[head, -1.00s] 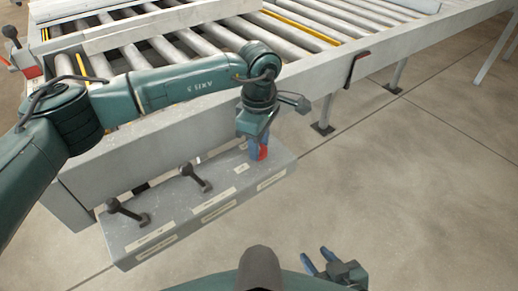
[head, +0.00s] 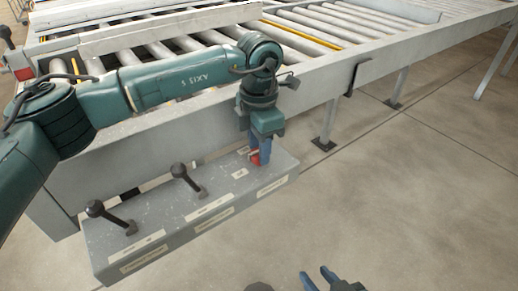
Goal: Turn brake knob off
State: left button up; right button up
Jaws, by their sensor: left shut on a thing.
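A grey control box (head: 215,218) is fixed to the front of the conveyor frame. The red knob (head: 254,158) is at the right end of its top and is partly covered by my gripper. My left gripper (head: 259,155) points down with its blue fingers shut on the red knob. Two black levers with round ends, the left one (head: 113,217) and the middle one (head: 189,178), stand tilted on the box. Pale labels lie on the box, too small to read. My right gripper (head: 319,277) is at the bottom edge, fingers apart and empty, clear of the box.
The roller conveyor (head: 330,70) runs along behind the box, its pale side rail just behind my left gripper. A black bracket (head: 355,76) hangs from the rail at the right. Conveyor legs (head: 327,122) stand on the floor. The concrete floor (head: 430,180) at the right is clear.

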pick_arm(q)
jog(key=shift+n+b, duration=0.3)
jog(key=shift+n, duration=0.6)
jog(key=o, duration=1)
notch_tip(320, 180, up, 13)
jog(key=shift+r, duration=0.15)
